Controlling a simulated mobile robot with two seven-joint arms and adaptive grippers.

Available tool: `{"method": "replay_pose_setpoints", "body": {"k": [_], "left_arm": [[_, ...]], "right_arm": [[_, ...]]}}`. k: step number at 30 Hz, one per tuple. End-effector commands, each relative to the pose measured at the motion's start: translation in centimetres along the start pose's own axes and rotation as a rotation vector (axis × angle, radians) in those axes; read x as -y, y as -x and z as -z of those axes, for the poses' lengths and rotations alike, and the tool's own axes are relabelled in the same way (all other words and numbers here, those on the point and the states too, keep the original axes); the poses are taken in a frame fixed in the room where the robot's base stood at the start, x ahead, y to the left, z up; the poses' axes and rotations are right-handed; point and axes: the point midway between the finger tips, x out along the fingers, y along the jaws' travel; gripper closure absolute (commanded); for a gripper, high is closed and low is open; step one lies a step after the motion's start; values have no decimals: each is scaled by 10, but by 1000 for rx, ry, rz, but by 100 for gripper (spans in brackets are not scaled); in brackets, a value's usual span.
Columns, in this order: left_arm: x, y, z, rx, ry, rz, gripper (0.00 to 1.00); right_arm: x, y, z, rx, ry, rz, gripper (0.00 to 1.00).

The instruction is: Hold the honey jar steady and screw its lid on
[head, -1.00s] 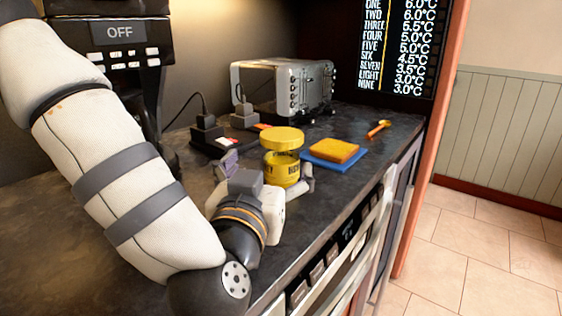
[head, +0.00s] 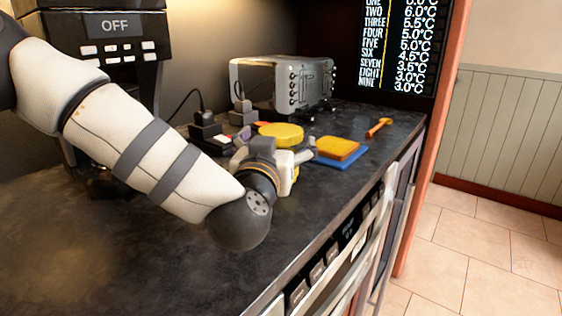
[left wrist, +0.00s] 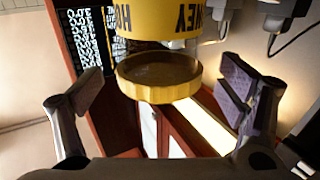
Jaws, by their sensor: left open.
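The round yellow lid (head: 281,132) shows above my left gripper (head: 276,144) in the head view; the jar below it is hidden by the gripper. In the left wrist view, which is upside down, the yellow honey jar (left wrist: 170,18) with dark lettering is at the top. The lid (left wrist: 160,92) is over the jar's mouth, its hollow side towards the jar; I cannot tell whether they touch. My left gripper is open, with one finger on either side of the lid in that view and gaps on both sides. My right gripper is not in view.
A silver toaster oven (head: 290,84) stands behind. A yellow-orange sponge (head: 338,148) lies on a blue pad (head: 343,162) at the right, and an orange utensil (head: 379,127) lies beyond. Plugs with cords (head: 205,127) are behind left. The counter's front is clear.

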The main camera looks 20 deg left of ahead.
Motion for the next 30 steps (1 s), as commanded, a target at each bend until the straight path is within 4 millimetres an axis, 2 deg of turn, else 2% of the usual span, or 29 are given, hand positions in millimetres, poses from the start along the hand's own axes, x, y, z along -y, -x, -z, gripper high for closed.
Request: {"method": "replay_pose_setpoints", "body": {"k": [3, 6, 17, 27, 30], "left_arm": [[0, -20, -4, 4, 1, 1, 12], [0, -28, -3, 3, 0, 0, 12], [0, -30, -2, 2, 0, -1, 12], [0, -30, -2, 2, 0, -1, 89], [0, -30, -1, 0, 0, -1, 89]], "right_arm": [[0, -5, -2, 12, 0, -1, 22], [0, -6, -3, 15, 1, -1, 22], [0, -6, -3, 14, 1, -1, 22], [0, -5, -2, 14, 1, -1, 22], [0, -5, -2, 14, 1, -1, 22]]}}
